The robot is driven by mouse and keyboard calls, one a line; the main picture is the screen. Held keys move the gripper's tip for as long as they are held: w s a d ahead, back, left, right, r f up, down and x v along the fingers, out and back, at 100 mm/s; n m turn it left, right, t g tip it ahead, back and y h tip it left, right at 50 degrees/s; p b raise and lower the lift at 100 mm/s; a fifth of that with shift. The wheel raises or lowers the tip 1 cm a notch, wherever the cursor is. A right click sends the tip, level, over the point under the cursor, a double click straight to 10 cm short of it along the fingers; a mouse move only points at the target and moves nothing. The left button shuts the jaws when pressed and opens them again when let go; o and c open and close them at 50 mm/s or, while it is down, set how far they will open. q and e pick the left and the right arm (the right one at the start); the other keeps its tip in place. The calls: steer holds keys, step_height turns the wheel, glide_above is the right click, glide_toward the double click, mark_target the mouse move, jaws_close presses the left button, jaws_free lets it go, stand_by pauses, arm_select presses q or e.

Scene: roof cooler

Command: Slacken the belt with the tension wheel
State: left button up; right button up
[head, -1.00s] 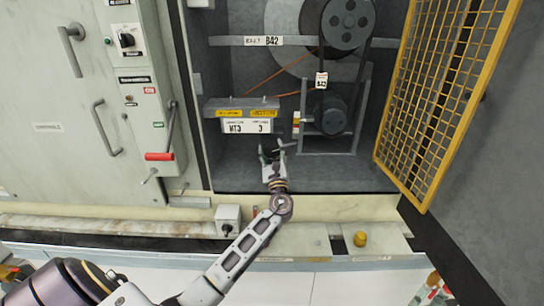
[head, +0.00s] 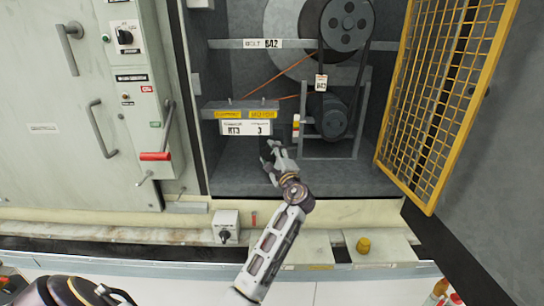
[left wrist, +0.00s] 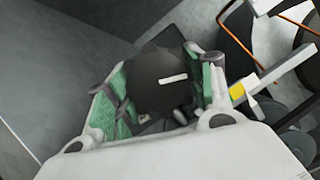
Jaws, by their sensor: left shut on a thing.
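The tension wheel (left wrist: 160,82) is a dark round knob with a white mark, seen between the fingers in the left wrist view. My left gripper (head: 274,153) is shut on it, just below the labelled bracket; its green pads (left wrist: 212,88) press against the wheel's sides. In the head view the gripper hides most of the wheel. The dark belt (head: 320,56) runs between the large upper pulley (head: 346,24) and the lower motor pulley (head: 333,120). A white tag (head: 321,83) hangs at the belt. I cannot tell how tight the belt is. My right gripper is not in view.
The yellow mesh guard (head: 445,95) stands open at the right. The labelled bracket (head: 241,106) is right above the gripper. A switch panel with a red handle (head: 155,156) is at the left. A grey switch box (head: 226,225) and a yellow knob (head: 363,245) are below the opening.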

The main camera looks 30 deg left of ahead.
arm_select(q)
steer(key=shift+n+g, duration=0.4)
steer(key=shift+n, duration=0.9)
steer(key=shift+h, duration=0.3)
steer(key=o, duration=1.1)
steer(key=shift+c, duration=0.2)
steer(key=shift+m, duration=0.3)
